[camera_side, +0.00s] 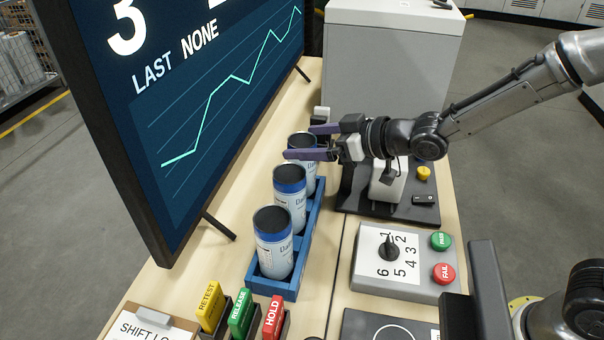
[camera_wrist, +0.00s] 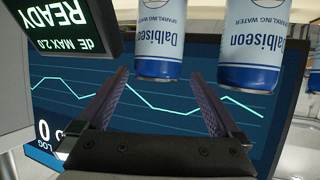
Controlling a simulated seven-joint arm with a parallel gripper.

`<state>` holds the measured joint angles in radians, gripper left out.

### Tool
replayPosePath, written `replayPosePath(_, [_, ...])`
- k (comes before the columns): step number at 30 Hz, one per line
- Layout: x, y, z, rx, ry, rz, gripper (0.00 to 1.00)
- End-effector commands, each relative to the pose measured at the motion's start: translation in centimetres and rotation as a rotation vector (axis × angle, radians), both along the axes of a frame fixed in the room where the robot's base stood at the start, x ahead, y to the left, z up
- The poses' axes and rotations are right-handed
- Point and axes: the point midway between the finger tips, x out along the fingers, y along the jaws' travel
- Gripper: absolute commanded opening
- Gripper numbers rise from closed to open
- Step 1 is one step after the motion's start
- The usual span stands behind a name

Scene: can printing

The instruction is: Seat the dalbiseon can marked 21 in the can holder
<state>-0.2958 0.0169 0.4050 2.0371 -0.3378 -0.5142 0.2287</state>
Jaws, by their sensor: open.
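Three blue-and-white cans stand upright in a blue rack (camera_side: 286,285): a near can (camera_side: 274,250), a middle can (camera_side: 290,200) and a far can (camera_side: 304,168). No number 21 is readable on any of them. My gripper (camera_side: 298,141) is open and level, its purple fingers at the far can's upper part. The near finger partly hides that can. The wrist view shows two Dalbiseon cans upside down, one (camera_wrist: 158,45) between and beyond the open fingers (camera_wrist: 163,80), one (camera_wrist: 249,50) to the right. A black-based fixture (camera_side: 370,196) stands under my wrist; I cannot tell whether it is the can holder.
A large screen (camera_side: 200,100) stands close along the rack's left. A numbered dial box (camera_side: 376,276) with green PASS and red FAIL buttons is nearer. RETEST, RELEASE and HOLD blocks (camera_side: 240,312) stand in front. A grey cabinet (camera_side: 390,70) is behind. A READY display (camera_wrist: 62,25) shows in the wrist view.

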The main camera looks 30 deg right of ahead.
Motion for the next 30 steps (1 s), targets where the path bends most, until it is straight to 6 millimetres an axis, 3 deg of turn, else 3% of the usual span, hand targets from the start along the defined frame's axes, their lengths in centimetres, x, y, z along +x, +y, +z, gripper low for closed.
replayPosePath(13, [3.7,1.5,-2.5,0.000,0.000,0.000,1.00])
replayPosePath(23, [4.3,1.8,-2.7,0.000,-0.001,-0.001,1.00])
replayPosePath(25, [4.3,1.8,-2.7,0.000,-0.001,-0.001,0.93])
replayPosePath(30, [4.3,1.8,-2.7,0.000,0.000,-0.001,0.62])
